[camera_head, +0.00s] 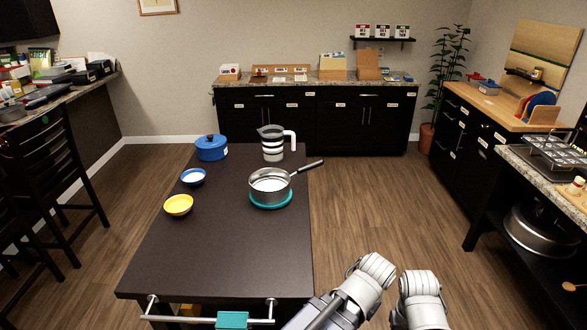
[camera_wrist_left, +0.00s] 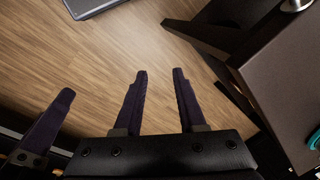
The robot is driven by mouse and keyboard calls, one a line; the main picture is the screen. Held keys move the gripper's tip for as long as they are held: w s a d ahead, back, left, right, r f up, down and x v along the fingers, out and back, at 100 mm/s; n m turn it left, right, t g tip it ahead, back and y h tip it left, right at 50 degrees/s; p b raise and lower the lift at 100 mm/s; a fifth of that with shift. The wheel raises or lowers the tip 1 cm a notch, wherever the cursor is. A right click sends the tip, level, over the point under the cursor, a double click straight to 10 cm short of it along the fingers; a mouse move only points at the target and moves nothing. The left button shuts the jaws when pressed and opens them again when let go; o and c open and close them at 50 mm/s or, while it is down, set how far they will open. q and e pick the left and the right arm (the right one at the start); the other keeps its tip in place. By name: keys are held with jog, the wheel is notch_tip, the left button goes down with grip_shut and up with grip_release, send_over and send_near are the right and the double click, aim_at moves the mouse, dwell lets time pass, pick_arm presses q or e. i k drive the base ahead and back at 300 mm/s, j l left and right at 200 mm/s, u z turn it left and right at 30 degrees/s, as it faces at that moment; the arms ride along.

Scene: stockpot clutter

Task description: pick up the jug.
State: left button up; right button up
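The jug (camera_head: 272,148), white and dark grey in bands with a white handle on its right, stands upright at the far end of the dark table. Nothing holds it. Pale parts of my arms show low right in the head view, well short of the jug; no fingertips show there. In the left wrist view my left gripper (camera_wrist_left: 159,72) has two dark fingers apart, with only bare floor between them. The jug is outside that view.
A blue lidded pot (camera_head: 211,149) stands left of the jug. A saucepan (camera_head: 269,182) on a teal mat (camera_head: 271,204) is in front, handle pointing right. Blue (camera_head: 193,177) and yellow (camera_head: 178,205) bowls sit left. The table's (camera_head: 225,255) near part is clear; a rail (camera_head: 180,319) runs along its front.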

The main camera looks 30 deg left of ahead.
aim_at(273, 137)
jog(key=i+z, duration=0.3)
jog(key=i, duration=0.35)
jog(key=i+l+u, duration=0.1)
jog(key=i, duration=0.35)
jog(key=i+l+u, duration=0.1)
jog(key=i, duration=0.3)
jog(key=i+l+u, duration=0.15)
jog(key=i+u, duration=0.25)
jog(key=i+l+u, duration=0.15)
jog(key=u, duration=0.25)
jog(key=i+l+u, duration=0.2)
jog(key=l+u, duration=0.15)
jog(key=i+l, duration=0.1)
